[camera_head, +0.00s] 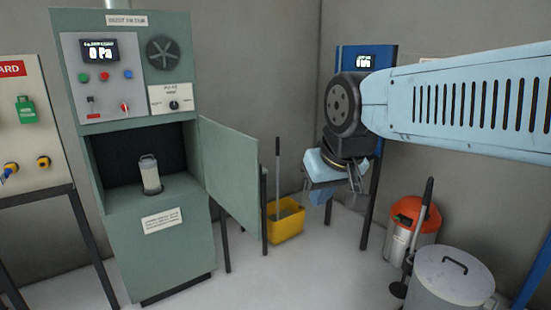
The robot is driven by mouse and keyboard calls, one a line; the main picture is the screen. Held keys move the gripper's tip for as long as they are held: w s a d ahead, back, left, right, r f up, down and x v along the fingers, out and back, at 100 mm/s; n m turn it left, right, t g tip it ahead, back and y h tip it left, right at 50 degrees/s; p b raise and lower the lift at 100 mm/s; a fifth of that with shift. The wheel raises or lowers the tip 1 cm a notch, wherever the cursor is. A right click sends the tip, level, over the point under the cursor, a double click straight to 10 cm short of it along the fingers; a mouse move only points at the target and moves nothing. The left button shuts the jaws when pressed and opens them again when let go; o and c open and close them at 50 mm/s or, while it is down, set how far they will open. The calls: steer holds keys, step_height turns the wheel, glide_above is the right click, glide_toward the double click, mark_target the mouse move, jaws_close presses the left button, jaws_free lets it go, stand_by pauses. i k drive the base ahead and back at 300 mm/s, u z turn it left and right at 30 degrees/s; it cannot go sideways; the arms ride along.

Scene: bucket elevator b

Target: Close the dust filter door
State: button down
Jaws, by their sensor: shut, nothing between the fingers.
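The dust filter cabinet (160,245) is a tall green unit at the left of the head view. Its door (229,175) stands open, hinged at the right side of the opening and swung out to the right. A pale cylindrical filter (150,175) stands upright inside the dark compartment. My gripper (320,196) hangs below the light blue arm, right of the door and apart from it. Its fingers are small and partly hidden by the wrist, and they look shut and empty.
A yellow bucket (285,222) with a mop handle stands on the floor behind the door. A red-topped bin (414,222) and a grey lidded drum (448,278) stand at the right. A board with locks (22,110) is at far left. The floor before the cabinet is clear.

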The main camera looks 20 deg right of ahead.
mark_target(232, 168)
steer(key=z, duration=0.1)
steer(key=i, duration=1)
steer(key=u, duration=0.05)
